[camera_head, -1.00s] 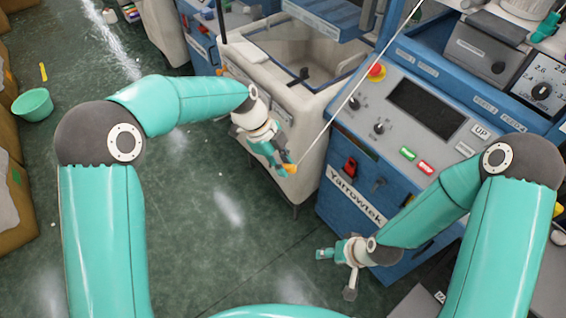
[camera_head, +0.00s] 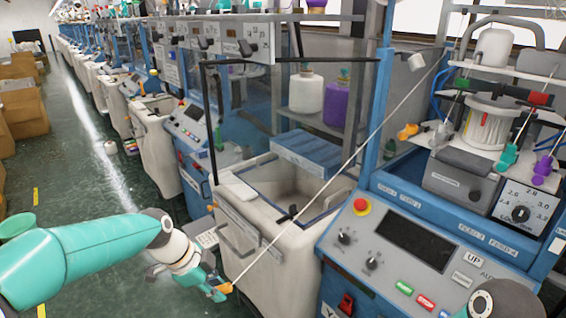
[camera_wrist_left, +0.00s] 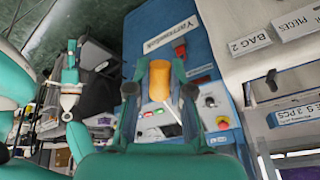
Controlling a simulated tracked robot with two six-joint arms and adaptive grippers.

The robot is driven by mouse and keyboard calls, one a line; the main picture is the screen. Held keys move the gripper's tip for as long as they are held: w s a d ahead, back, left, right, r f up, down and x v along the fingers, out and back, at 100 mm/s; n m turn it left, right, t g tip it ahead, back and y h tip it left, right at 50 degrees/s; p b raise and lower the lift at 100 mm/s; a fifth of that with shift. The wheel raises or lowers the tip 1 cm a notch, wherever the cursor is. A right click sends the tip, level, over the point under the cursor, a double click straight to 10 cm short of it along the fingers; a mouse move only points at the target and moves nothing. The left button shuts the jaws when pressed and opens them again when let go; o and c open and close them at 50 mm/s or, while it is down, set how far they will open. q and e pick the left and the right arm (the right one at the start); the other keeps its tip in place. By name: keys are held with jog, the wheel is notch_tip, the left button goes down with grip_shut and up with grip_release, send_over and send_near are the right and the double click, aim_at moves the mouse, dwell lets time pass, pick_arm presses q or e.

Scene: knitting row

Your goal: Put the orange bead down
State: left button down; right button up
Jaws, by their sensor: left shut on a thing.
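The orange bead (camera_head: 225,288) is at the tips of my left gripper (camera_head: 217,291) in the head view, in front of the white bin. In the left wrist view the bead (camera_wrist_left: 159,84) sits between the two dark fingers of my left gripper (camera_wrist_left: 160,90), which is shut on it. A thin pale strand (camera_head: 330,190) runs from the bead up to the upper right. My right gripper (camera_wrist_left: 71,62) shows small in the left wrist view; its fingers are too small to read. It is out of the head view.
A white bin (camera_head: 285,235) with an open top stands beside the left gripper. The blue machine with its control panel (camera_head: 400,245) is to the right, with an orange piece (camera_head: 407,131) above it.

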pick_arm(q)
jog(key=w+a+r+n+t+y, duration=0.1)
jog(key=w+a+n+t+y, duration=0.25)
jog(key=n, duration=1.05)
jog(key=s+a+f+n+y, duration=0.1)
jog(key=s+f+n+y, duration=0.1)
jog(key=f, duration=0.5)
jog(key=shift+s+f+n+g, duration=0.35)
jog(key=shift+s+n, duration=0.45)
jog(key=shift+s, duration=0.15)
jog(key=shift+a, duration=0.1)
